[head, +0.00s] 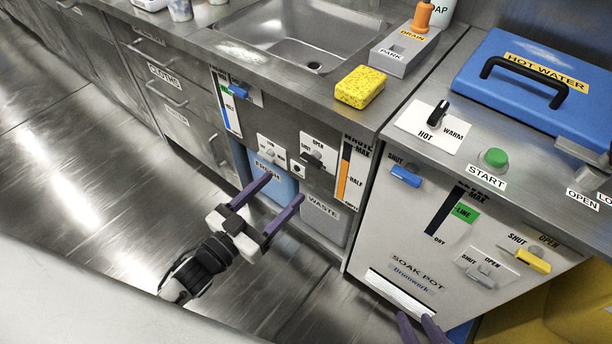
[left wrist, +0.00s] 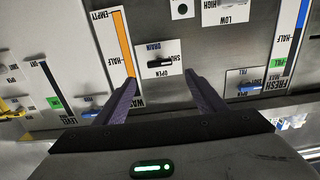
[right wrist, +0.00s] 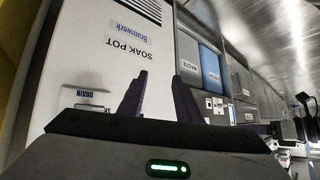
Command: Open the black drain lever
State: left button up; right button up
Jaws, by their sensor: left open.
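The black drain lever (left wrist: 160,62) sits on a white plate marked DRAIN, SHUT and OPEN. In the left wrist view its bar lies level, reaching toward the SHUT side. It also shows in the head view (head: 312,157) on the steel front below the sink. My left gripper (head: 284,187) is open and empty in front of this panel. In the left wrist view its fingertips (left wrist: 161,78) lie on either side of the lever in the picture, apparently short of it. My right gripper (right wrist: 159,82) is open and empty, low in front of the soak pot cabinet.
A blue-handled lever (left wrist: 248,86) shares the panel, beside the gauges. Fresh (head: 278,182) and waste (head: 322,219) containers stand below. The soak pot cabinet (head: 400,240) with its own levers is at the right. The floor at left is clear.

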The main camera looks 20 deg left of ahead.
aim_at(309, 162)
pick_arm(q)
jog(key=b+x, duration=0.1)
jog(key=x, duration=0.9)
jog(key=shift+w+b, duration=0.15)
jog(key=shift+b, duration=0.15)
jog(key=c, duration=1.1)
